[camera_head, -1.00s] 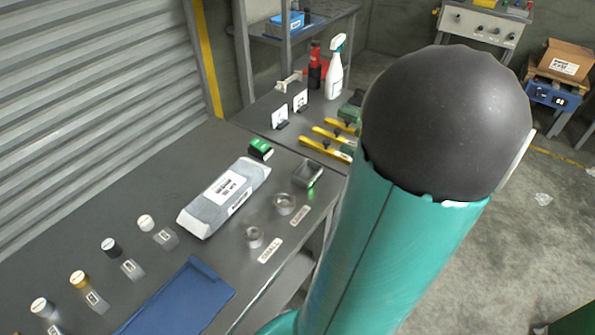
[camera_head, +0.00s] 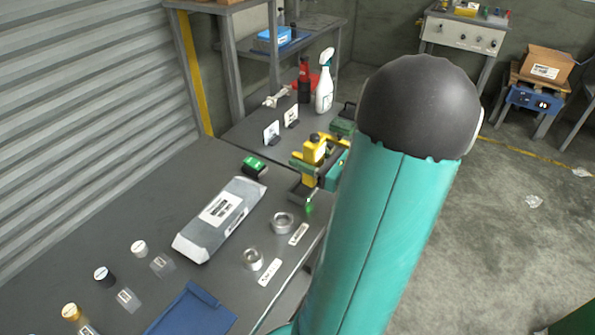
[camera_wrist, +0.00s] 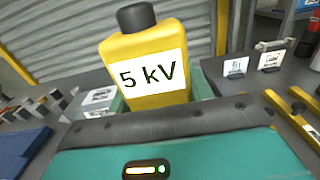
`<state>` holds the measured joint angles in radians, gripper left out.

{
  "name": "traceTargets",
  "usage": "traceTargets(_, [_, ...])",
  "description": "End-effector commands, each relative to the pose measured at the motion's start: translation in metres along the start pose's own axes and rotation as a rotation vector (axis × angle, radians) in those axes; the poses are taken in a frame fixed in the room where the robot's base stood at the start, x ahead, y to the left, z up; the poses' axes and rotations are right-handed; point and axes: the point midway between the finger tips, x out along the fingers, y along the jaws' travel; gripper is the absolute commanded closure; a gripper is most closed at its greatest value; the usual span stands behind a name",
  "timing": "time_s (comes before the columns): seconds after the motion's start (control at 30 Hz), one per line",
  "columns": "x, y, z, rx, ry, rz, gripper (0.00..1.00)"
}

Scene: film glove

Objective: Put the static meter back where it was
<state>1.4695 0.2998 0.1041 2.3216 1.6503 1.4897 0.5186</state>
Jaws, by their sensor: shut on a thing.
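The static meter (camera_wrist: 155,65) is a yellow block with a black knob on top and a white "5 kV" label. In the wrist view it stands between the teal fingers of my gripper (camera_wrist: 158,98), which is shut on it. The head view shows the meter (camera_head: 313,150) in my gripper (camera_head: 322,166) near the right edge of the bench. A small dark open holder (camera_head: 299,190) with a green light in front lies just below it, partly hidden by my gripper. I cannot tell whether the meter touches the holder.
A grey-white package (camera_head: 219,219), a green box (camera_head: 254,167) and two metal rings (camera_head: 282,222) are close by on the bench. A spray bottle (camera_head: 325,82) and small white cards (camera_head: 271,133) stand farther back. A blue tray (camera_head: 195,311) lies at the front.

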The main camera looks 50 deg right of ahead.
Motion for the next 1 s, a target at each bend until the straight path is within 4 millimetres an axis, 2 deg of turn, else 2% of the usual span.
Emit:
traceTargets(0.1, [0.016,-0.002,-0.019,0.004,-0.001,0.002,0.77])
traceTargets(0.33, [0.032,-0.004,-0.036,0.001,-0.001,0.001,0.77])
traceTargets(0.53, [0.032,-0.004,-0.062,0.001,-0.001,0.001,0.77])
traceTargets(0.97, [0.031,-0.004,-0.068,0.0,0.0,0.001,0.77])
traceTargets(1.0, [0.031,-0.004,-0.068,-0.001,0.0,0.0,0.43])
